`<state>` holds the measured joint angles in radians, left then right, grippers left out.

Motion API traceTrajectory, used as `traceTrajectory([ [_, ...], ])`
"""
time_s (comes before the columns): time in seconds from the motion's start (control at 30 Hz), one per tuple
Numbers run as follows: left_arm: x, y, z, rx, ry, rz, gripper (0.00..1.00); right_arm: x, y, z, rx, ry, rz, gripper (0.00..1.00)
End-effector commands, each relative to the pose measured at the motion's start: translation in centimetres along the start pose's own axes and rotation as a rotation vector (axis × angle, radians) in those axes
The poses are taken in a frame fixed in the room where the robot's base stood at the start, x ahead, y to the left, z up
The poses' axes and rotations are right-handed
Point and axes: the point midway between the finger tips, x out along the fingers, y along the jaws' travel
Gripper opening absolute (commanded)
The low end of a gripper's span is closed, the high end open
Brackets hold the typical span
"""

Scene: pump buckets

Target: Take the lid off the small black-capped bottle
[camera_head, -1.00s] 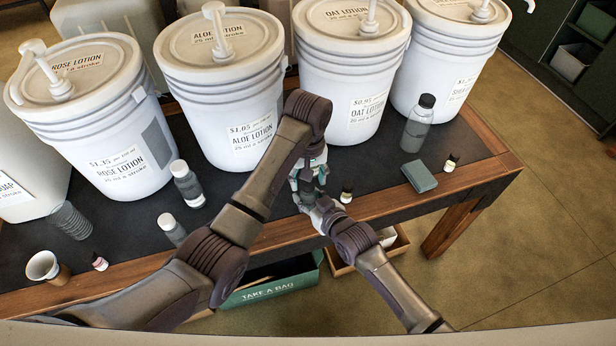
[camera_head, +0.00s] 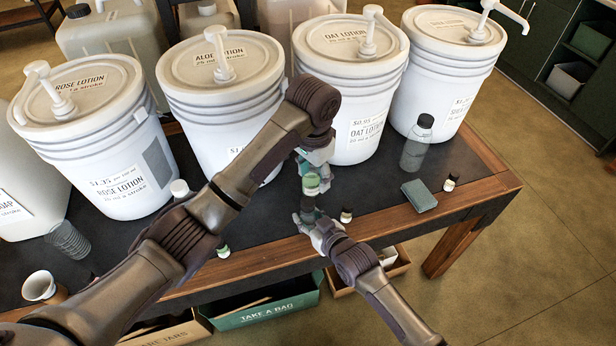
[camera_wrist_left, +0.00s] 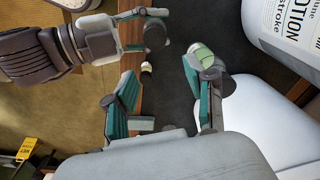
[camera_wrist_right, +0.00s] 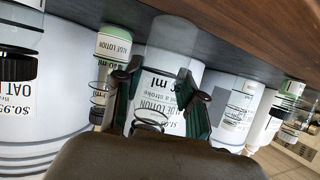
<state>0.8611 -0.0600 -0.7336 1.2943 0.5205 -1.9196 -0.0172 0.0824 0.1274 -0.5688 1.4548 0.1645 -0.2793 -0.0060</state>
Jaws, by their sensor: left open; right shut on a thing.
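My left gripper (camera_head: 312,166) is open above the middle of the table. In the left wrist view its two fingers (camera_wrist_left: 162,98) stand wide apart with nothing between the tips. My right gripper (camera_head: 306,216) is lower, near the table's front edge, and is shut on what looks like a small bottle (camera_head: 308,202), mostly hidden by the fingers. In the right wrist view a clear, ringed part (camera_wrist_right: 150,118) shows between the fingers. A small black-capped bottle (camera_head: 346,215) stands close by.
Large white lotion buckets (camera_head: 98,150) line the back. A larger black-capped bottle (camera_head: 414,150), a grey-green block (camera_head: 419,195) and another small black-capped bottle (camera_head: 450,183) stand at right. A ribbed clear container (camera_head: 68,240) and a cup (camera_head: 40,287) are at left.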

Motion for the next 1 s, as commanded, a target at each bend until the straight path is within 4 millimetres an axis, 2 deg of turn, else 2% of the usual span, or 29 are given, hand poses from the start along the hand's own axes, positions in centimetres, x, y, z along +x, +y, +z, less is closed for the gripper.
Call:
traceTrajectory([
  [0.1,-0.5,-0.3,0.4,0.338,-0.012,-0.001,0.55,0.0,0.0,0.1,0.000,-0.001,0.000,0.00],
  [0.2,-0.5,-0.3,0.9,0.563,-0.027,0.014,0.55,0.0,0.0,0.1,0.000,-0.001,0.000,0.00],
  [0.33,-0.5,-0.2,1.4,0.753,-0.038,0.033,0.55,0.0,0.0,0.1,0.000,-0.001,0.000,0.00],
  [0.57,0.7,-0.1,1.8,0.848,-0.045,0.050,0.55,0.0,0.0,0.1,0.000,-0.001,0.000,0.00],
  [0.8,4.4,0.0,2.0,0.845,-0.046,0.050,0.55,0.0,0.0,0.1,0.000,-0.001,0.000,0.00],
  [1.0,6.8,0.1,2.1,0.845,-0.045,0.049,0.55,0.0,0.0,0.0,0.000,-0.001,0.000,0.00],
])
